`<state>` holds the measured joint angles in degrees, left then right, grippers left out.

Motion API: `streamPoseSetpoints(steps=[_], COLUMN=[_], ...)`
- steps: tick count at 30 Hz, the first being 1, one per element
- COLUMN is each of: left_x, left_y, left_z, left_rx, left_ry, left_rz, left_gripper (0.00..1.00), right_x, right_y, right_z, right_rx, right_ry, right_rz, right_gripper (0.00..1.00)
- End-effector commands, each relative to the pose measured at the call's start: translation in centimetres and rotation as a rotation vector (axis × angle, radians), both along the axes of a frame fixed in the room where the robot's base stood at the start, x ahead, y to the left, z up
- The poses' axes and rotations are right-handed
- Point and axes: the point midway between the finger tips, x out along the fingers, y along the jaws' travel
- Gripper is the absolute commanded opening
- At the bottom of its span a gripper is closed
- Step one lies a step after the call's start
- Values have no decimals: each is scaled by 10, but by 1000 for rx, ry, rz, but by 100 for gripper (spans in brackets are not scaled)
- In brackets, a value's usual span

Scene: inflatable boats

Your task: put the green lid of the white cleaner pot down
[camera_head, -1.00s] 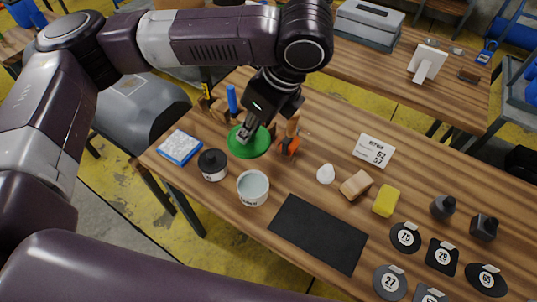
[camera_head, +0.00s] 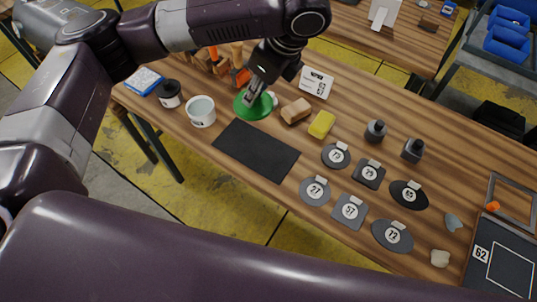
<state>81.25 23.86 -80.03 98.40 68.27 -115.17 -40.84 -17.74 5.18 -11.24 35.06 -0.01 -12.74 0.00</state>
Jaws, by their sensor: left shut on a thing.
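The green lid (camera_head: 246,110) is a round disc in the middle of the head view. My left gripper (camera_head: 251,97) comes down from above and is shut on the lid near its centre. The lid lies roughly level, over or on the wood behind the black mat; I cannot tell whether it touches the table. The white cleaner pot (camera_head: 202,116) stands open and upright to the left of the lid, its pale inside showing. My right gripper is out of view.
The black mat (camera_head: 256,150) lies in front of the lid. A white lump (camera_head: 274,97) is close beside the lid, partly hidden. A wooden block (camera_head: 296,110) and yellow sponge (camera_head: 322,125) sit to the right. A black-lidded pot (camera_head: 169,95) stands left. Numbered patches lie front right.

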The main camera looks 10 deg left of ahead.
Motion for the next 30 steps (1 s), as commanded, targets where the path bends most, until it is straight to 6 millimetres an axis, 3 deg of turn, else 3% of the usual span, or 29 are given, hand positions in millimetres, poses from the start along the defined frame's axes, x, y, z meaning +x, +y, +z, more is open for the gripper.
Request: streamPoseSetpoints(steps=[6, 13, 21, 30], left_x=[-3, -3, 0, -1], left_y=[0, 0, 1, 1], left_z=[-55, -117, -149, -188], left_rx=[-1, -2, 1, 1], left_ry=[11, 9, 2, 3], left_rz=[1, 1, 0, -1], left_gripper=[3, 3, 3, 3], right_x=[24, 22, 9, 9], right_y=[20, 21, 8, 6], right_z=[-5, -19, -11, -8], right_rx=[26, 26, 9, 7], right_ry=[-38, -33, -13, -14], right_rz=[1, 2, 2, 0], right_gripper=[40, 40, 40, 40])
